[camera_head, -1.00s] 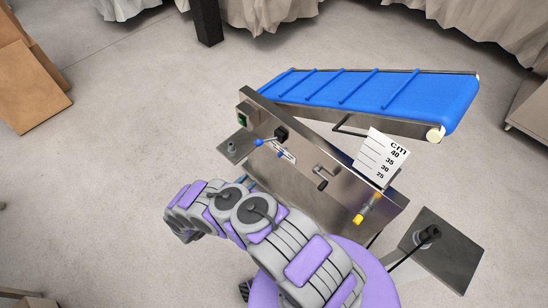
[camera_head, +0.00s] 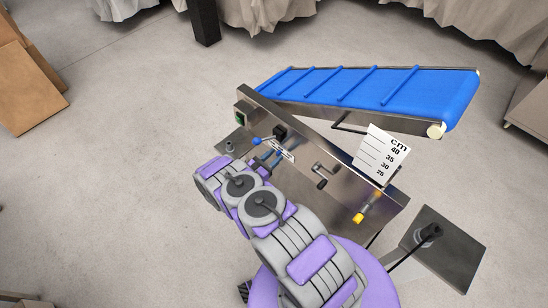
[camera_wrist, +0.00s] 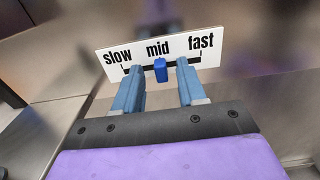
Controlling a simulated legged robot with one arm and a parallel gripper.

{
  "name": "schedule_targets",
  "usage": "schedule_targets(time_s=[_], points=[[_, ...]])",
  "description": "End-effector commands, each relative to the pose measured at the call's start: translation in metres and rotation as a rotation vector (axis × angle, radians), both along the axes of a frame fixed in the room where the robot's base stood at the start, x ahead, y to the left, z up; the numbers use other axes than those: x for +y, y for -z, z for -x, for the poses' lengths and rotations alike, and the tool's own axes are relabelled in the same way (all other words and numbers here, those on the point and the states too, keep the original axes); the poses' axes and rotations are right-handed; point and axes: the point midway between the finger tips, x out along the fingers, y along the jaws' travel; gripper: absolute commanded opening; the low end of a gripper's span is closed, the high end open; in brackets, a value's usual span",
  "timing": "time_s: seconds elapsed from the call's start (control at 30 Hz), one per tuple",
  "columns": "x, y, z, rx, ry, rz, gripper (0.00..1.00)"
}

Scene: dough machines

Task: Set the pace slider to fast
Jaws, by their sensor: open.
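The pace slider is a small blue knob (camera_wrist: 160,70) in a dark slot on a white plate (camera_wrist: 203,60) marked slow, mid and fast. In the wrist view the knob is at mid. My gripper (camera_wrist: 157,75) is open, with one blue-grey finger on each side of the knob: the left one below slow, the right one between mid and fast. Gaps show between the knob and both fingers. In the head view the plate (camera_head: 288,155) is on the machine's steel front panel, and my gripper (camera_head: 268,158) is beside it, partly hidden by my arm.
The steel machine has a blue conveyor belt (camera_head: 370,88) behind the panel. Open floor lies left.

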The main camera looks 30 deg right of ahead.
Motion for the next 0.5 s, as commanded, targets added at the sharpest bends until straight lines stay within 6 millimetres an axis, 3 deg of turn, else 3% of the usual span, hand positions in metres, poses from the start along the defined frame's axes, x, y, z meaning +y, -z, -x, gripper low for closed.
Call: schedule_targets(time_s=[0.37,0.5], points=[[-0.0047,-0.0004,-0.0019,0.0,-0.001,0.0,0.4],[-0.0047,-0.0004,-0.0018,0.0,-0.001,0.0,0.27]])
